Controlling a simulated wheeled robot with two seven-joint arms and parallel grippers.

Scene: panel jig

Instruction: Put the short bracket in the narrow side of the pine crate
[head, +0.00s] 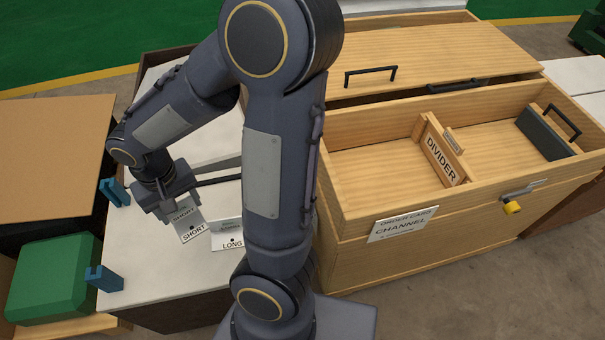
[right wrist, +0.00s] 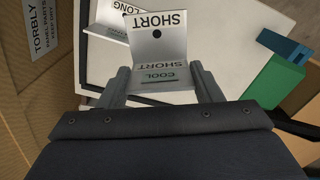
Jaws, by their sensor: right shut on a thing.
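The short bracket (head: 190,226) is a pale L-shaped piece marked SHORT, over the white table top at the left. My right gripper (head: 172,205) is shut on it. In the right wrist view the bracket (right wrist: 158,45) stands between the two fingers (right wrist: 164,88), with SHORT and COOL printed on it. I cannot tell whether it touches the table. The pine crate (head: 350,258) is at the right, open on top. A wooden divider (head: 440,157) marked DIVIDER stands across its inside, with bare floor on both sides. My left gripper is not in view.
The long bracket (head: 228,241) lies close beside the short one. Blue clips (head: 104,278) and a green box (head: 52,280) are at the left. A dark handled block (head: 545,132) is at the crate's right end. A card (head: 402,224) and yellow-knobbed latch (head: 512,207) are on its front.

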